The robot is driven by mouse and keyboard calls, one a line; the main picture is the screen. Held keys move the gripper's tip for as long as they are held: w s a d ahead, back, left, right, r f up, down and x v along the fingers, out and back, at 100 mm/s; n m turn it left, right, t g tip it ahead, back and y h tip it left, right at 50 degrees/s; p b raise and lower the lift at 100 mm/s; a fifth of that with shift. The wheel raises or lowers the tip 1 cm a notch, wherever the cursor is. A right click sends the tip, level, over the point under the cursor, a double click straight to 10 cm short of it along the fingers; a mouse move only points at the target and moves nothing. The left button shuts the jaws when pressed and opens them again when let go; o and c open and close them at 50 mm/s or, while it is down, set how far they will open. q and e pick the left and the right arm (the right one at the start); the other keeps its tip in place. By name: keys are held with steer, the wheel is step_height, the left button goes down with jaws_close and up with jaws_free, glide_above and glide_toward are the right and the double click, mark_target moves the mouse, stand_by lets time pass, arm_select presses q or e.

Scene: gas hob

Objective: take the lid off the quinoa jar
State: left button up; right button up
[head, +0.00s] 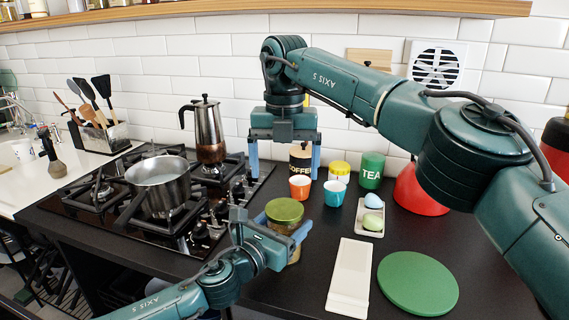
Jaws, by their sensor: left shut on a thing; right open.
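The quinoa jar (294,256) appears to be the glass jar with an olive-green lid (285,211) at the counter's front, right of the hob; any label is hidden. The lid sits on top of the jar. My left gripper (286,237) is shut around the jar's body, just below the lid. The gripper covers part of the jar's side. My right gripper (284,160) is open and points down, empty, above and behind the jar. Its fingers are apart in front of the tiled wall.
A steel pot (160,188) and a moka pot (208,130) stand on the hob (90,222). Behind the jar are an orange cup (300,187), a blue cup (335,193) and a tea canister (371,171). A white board (350,275) and green round mat (418,283) lie right.

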mark_target(284, 208)
steer(key=m, duration=1.5)
steer(key=shift+m, duration=0.3)
steer(key=m, duration=0.4)
steer(key=shift+m, duration=0.4)
steer(key=shift+f, duration=0.55)
step_height(284, 208, down, 7)
